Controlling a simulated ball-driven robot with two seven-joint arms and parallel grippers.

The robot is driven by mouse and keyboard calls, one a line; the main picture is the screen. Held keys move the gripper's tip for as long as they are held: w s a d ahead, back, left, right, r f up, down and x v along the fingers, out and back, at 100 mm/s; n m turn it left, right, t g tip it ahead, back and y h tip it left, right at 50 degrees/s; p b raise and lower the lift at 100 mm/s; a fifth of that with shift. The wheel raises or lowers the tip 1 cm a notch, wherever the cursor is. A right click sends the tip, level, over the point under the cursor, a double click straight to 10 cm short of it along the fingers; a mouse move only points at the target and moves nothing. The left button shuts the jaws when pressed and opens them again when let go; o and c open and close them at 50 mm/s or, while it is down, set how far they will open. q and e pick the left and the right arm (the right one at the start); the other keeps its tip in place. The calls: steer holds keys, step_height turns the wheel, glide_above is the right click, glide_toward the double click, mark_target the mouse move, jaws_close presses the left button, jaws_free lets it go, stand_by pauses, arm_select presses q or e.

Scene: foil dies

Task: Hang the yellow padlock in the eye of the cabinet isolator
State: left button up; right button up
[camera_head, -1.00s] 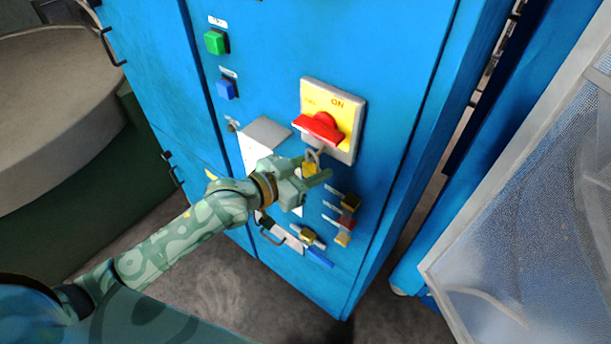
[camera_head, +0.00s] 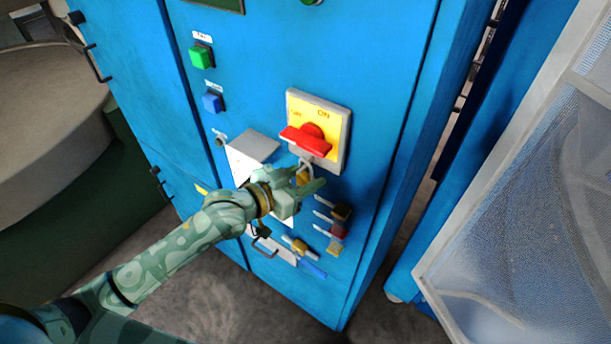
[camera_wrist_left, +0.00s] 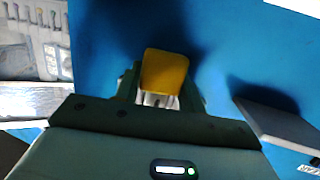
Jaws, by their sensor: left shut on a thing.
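My left gripper (camera_head: 306,184) is shut on the yellow padlock (camera_head: 303,178), just below the isolator. The padlock also shows in the left wrist view (camera_wrist_left: 165,72), between the fingers (camera_wrist_left: 160,90). Its pale shackle points up toward the underside of the red isolator handle (camera_head: 308,140). The isolator (camera_head: 332,151) is a yellow plate in a pale frame on the blue cabinet. The shackle looks close to the lower part of the handle. I cannot tell whether it passes through the eye, which is too small to make out. My right gripper is not in view.
Several padlocks hang on the cabinet door (camera_head: 390,110) to the lower right of my gripper, one of them dark gold (camera_head: 341,212). A grey box (camera_head: 254,147) juts out left of the isolator. Green (camera_head: 201,57) and blue (camera_head: 212,102) buttons sit upper left. A mesh panel (camera_head: 530,200) stands at right.

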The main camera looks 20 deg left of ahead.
arm_select(q)
steer(key=o, duration=1.1)
steer(key=shift+s, duration=0.1)
